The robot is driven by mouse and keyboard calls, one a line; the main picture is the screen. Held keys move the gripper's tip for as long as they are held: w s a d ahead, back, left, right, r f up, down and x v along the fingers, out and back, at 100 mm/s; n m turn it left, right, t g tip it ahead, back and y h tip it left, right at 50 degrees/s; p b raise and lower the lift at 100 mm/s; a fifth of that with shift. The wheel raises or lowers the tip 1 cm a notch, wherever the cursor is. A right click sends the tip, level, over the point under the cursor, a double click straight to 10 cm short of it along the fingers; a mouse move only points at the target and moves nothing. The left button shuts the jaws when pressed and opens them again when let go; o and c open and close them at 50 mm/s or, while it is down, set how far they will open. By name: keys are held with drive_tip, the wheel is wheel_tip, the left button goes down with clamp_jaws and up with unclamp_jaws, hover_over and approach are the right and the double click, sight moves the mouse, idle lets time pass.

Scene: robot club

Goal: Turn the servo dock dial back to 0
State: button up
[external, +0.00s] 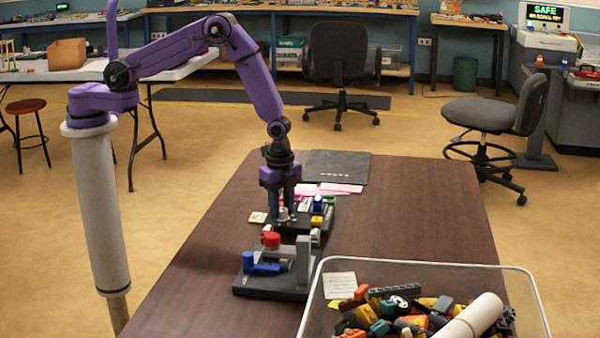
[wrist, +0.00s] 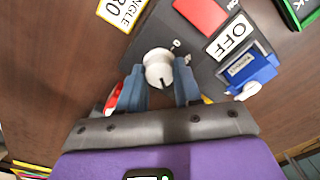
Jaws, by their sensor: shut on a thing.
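The servo dock (wrist: 212,62) is a dark board; it also shows in the external view (external: 318,222) on the brown table. Its pale grey dial (wrist: 158,66) has a dark pointer line and a small "0" mark beside it at the upper right. My gripper (wrist: 160,86) points down at the dock, with its two blue-grey fingers shut on the dial's sides. In the external view my gripper (external: 284,206) stands over the dock's left part, and the fingers mostly hide the dial.
On the dock sit a red block (wrist: 200,12), an "OFF" label (wrist: 230,38) and a blue part (wrist: 250,70). A yellow-edged angle card (wrist: 122,12) lies beside it. A second device with a red knob (external: 270,240) stands nearer; a clear bin (external: 530,290) of parts is front right.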

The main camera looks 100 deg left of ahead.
drive_tip(key=n, duration=1.2)
drive_tip(key=shift+a+n, duration=0.1)
drive_tip(key=shift+n, duration=0.3)
drive_tip(key=n, duration=1.1)
drive_tip(key=shift+n, duration=0.4)
drive_tip(key=o, duration=1)
drive_tip(key=shift+o, duration=0.2)
drive_tip(key=shift+r, duration=0.1)
